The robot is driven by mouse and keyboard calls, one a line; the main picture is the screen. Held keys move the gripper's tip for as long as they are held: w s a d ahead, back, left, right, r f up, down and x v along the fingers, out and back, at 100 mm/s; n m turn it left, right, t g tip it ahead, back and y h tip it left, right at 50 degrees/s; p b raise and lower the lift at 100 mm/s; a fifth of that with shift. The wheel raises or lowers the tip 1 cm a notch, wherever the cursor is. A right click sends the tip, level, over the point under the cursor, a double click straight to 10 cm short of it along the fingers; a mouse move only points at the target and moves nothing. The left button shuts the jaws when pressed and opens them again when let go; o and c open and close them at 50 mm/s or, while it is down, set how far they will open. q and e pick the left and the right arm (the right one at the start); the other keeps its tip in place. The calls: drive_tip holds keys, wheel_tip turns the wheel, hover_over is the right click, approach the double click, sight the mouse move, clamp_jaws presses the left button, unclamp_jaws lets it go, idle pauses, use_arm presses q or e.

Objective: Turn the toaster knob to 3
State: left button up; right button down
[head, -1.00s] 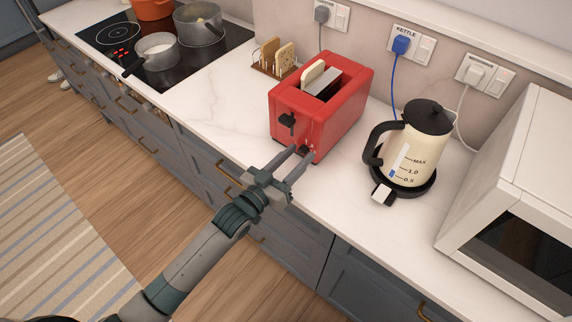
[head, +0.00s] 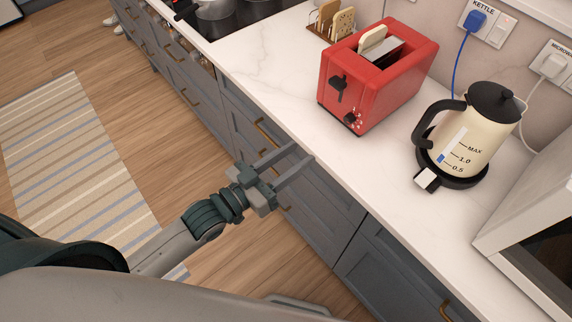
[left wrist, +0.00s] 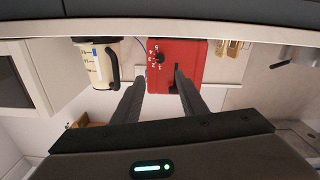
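The red toaster (head: 375,85) stands on the white counter with a slice of bread in its slot. On its front are a black lever (head: 338,88) and, lower down, a small dark knob (head: 352,124). In the left wrist view the toaster (left wrist: 190,50) appears upside down, with the dark knob (left wrist: 160,58) beside white numbers; where it points is too small to tell. My left gripper (head: 303,155) is open and empty, in front of the counter edge and apart from the toaster. My right gripper is not in view.
A cream kettle (head: 469,135) stands right of the toaster, with a microwave (head: 530,215) beyond it. A toast rack (head: 335,20) is behind left, and a hob (head: 235,15) further left. Counter (head: 265,60) left of the toaster is clear.

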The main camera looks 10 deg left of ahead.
use_arm(q)
drive_tip(key=shift+v, duration=1.2)
drive_tip(key=shift+f, duration=0.1)
drive_tip(key=w+a+f+n+g+y, duration=0.1)
drive_tip(key=a+f+y, duration=0.1)
drive_tip(key=f, duration=0.4)
drive_tip(key=w+a+f+y, duration=0.1)
drive_tip(key=w+a+f, duration=0.1)
drive_tip(key=f, duration=0.5)
drive_tip(key=s+a+f+g+y, duration=0.1)
drive_tip(key=s+a+f+y, duration=0.15)
drive_tip(key=f, duration=0.65)
drive_tip(key=s+a+f+n+g+y, duration=0.1)
drive_tip(key=s+a+f+g, duration=0.15)
drive_tip(key=f, duration=0.75)
drive_tip(key=s+a+f+g+y, duration=0.15)
drive_tip(key=a+f, duration=0.25)
drive_tip(key=f, duration=0.5)
drive_tip(key=s+f+g+y, duration=0.1)
drive_tip(key=s+f+g, duration=0.1)
drive_tip(key=s+f, duration=0.5)
drive_tip(key=s+a+f+g+b, duration=0.1)
drive_tip(key=s+f+g, duration=0.2)
drive_tip(key=s+f, duration=0.5)
drive_tip(key=s+a+f+g+y, duration=0.1)
drive_tip(key=s+f, duration=0.7)
drive_tip(key=s, duration=1.2)
drive_tip(key=shift+n+g+y, duration=0.3)
drive_tip(key=shift+n+g, duration=0.1)
drive_tip(key=shift+g, duration=0.4)
